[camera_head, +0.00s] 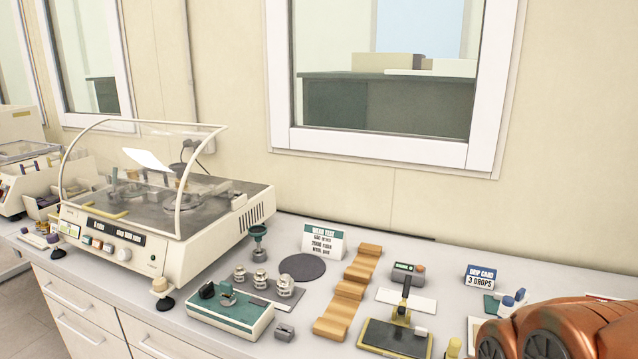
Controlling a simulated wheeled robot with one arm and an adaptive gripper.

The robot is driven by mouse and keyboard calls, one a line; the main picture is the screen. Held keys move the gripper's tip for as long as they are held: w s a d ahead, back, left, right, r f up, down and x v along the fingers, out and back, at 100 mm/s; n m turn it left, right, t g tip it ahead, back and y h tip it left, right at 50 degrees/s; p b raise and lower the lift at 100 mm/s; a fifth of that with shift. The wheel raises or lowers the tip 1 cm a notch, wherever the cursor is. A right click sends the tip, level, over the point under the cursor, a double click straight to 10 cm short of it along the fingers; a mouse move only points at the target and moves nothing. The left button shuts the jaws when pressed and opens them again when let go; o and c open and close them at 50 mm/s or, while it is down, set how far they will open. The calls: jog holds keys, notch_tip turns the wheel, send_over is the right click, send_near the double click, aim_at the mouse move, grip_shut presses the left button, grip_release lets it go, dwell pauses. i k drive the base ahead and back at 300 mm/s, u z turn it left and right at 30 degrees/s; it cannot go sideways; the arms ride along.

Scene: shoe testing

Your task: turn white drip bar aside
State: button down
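I cannot pick out the white drip bar with certainty. A thin white flat piece (147,159) sits tilted inside the clear curved hood of the cream bench machine (165,258) at left. Small white pieces also lie at the right of the counter, near a card reading "3 DROPS" (479,276). Part of that area is hidden by my copper-coloured arm (565,330) at the lower right. My gripper is not visible, so its fingers cannot be judged.
On the grey counter (225,345) stand a green-topped block (232,313), small metal weights (260,281), a dark disc (302,267), a stepped wooden piece (349,291) and a dark plate with a yellow frame (395,338). A wall with windows closes the back.

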aim_at(521, 296)
jog(key=z, duration=0.45)
jog(key=k, duration=0.4)
jog(key=z, duration=0.45)
jog(key=i, duration=0.85)
jog(key=u, duration=0.9)
